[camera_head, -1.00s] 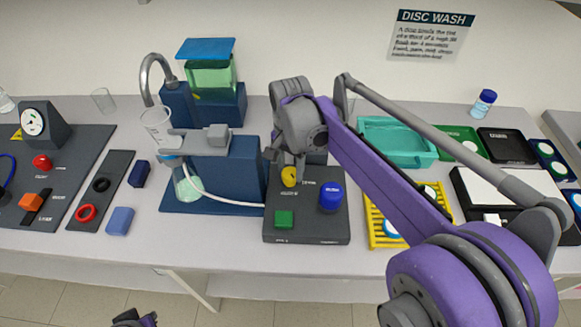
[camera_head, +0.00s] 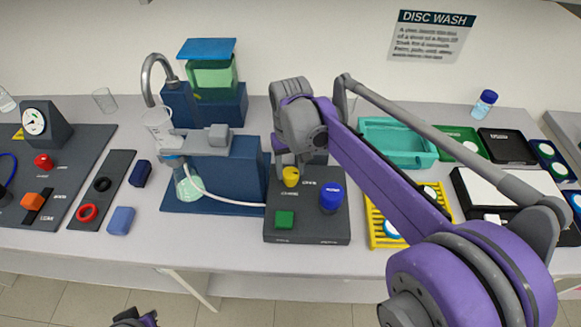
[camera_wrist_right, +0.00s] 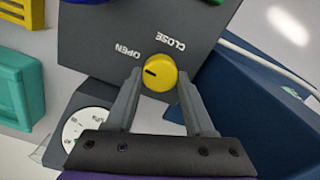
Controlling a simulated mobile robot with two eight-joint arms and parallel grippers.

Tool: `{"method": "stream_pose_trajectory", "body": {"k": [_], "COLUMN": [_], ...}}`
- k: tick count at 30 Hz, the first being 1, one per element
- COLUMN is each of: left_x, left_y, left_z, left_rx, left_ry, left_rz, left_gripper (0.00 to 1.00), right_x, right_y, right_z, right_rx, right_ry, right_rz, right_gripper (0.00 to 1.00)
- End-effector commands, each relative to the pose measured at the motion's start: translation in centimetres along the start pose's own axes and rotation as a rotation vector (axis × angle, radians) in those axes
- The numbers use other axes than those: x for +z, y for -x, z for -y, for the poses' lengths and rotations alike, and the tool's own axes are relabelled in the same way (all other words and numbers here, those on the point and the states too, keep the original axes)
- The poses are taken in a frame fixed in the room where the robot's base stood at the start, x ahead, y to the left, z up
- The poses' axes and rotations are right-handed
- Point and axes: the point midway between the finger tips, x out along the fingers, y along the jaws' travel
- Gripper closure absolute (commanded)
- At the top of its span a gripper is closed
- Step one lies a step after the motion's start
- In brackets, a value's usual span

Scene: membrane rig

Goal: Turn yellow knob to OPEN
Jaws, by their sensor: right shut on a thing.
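The yellow knob (camera_head: 291,177) stands on a dark grey control box (camera_head: 310,232). In the right wrist view the knob (camera_wrist_right: 160,73) shows a black mark on its left side, nearer the printed word OPEN than CLOSE. My right gripper (camera_head: 288,168) reaches down onto the knob, and its two fingers (camera_wrist_right: 160,80) lie on either side of it, shut on it. A small dark and purple part of my left arm (camera_head: 135,319) shows at the bottom edge; its fingers cannot be made out.
The box also carries a green block (camera_head: 284,220) and a blue knob (camera_head: 330,197). A blue stand (camera_head: 236,170) with a flask and white tube is close on the left. A yellow rack (camera_head: 380,225) and teal tray (camera_head: 372,130) lie to the right.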

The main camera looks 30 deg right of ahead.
Motion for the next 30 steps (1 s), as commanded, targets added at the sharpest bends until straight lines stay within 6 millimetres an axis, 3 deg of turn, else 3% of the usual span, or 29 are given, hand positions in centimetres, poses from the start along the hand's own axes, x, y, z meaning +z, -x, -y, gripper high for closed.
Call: {"method": "stream_pose_trajectory", "body": {"k": [9, 25, 26, 30], "left_x": [-0.03, -0.03, -0.03, -0.03], "left_y": [0.03, 0.03, 0.03, 0.03], "left_z": [0.00, 0.00, 0.00, 0.00], "left_rx": [0.000, 0.000, 0.000, 0.000], "left_ry": [0.000, 0.000, 0.000, 0.000], "left_rz": [0.000, 0.000, 0.000, 0.000], "left_gripper": [1.00, 1.00, 1.00, 1.00], "right_x": [-0.03, -0.03, -0.03, -0.02], "right_y": [0.02, 0.02, 0.02, 0.02], "right_z": [0.03, 0.03, 0.03, 0.03], "right_rx": [0.000, 0.000, 0.000, 0.000], "right_ry": [0.118, 0.142, 0.142, 0.141], "right_rz": [-0.001, -0.001, -0.001, -0.001], "right_gripper": [1.00, 1.00, 0.45, 0.19]}}
